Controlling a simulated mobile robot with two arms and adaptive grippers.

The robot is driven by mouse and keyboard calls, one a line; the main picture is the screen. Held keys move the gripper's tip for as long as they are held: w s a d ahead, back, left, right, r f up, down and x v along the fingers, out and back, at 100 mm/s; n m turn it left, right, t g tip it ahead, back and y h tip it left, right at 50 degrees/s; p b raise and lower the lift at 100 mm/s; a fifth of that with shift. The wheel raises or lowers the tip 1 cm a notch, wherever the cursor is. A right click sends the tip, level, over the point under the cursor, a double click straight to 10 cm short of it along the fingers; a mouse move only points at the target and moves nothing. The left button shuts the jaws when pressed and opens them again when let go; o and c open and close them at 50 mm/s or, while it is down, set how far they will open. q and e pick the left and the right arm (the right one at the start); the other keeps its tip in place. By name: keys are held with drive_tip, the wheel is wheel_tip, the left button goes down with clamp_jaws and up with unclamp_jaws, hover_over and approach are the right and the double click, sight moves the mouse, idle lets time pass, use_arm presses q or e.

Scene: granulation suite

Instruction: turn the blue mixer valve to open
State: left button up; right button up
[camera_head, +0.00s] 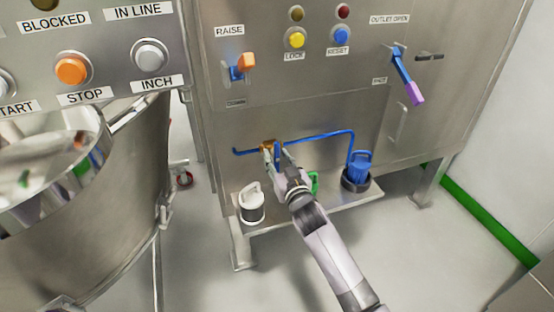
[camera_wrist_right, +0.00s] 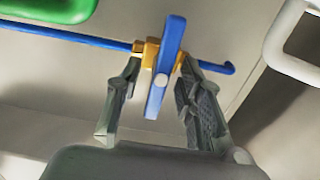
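The blue valve handle (camera_wrist_right: 168,45) is a flat lever on a brass valve body (camera_wrist_right: 150,50) in a thin blue pipe (camera_wrist_right: 70,35). In the head view the brass body (camera_head: 268,145) sits low on the steel cabinet front. My right gripper (camera_wrist_right: 160,62) is open, with one finger on each side of the blue handle. A gap shows between the left finger and the handle; the right finger is closer, and I cannot tell if it touches. In the head view the right gripper (camera_head: 277,152) partly hides the handle. My left gripper is not in view.
Below the pipe, a shelf (camera_head: 300,215) holds a white jug (camera_head: 251,204), a green item (camera_head: 314,182) and a blue jug (camera_head: 358,167) in a dark ring. Above are an orange-tipped lever (camera_head: 244,64) and a blue lever with a purple end (camera_head: 402,70). A steel bowl (camera_head: 110,200) stands left.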

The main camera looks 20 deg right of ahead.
drive_tip(key=shift+w, duration=0.25)
drive_tip(key=shift+c, duration=0.5)
clamp_jaws()
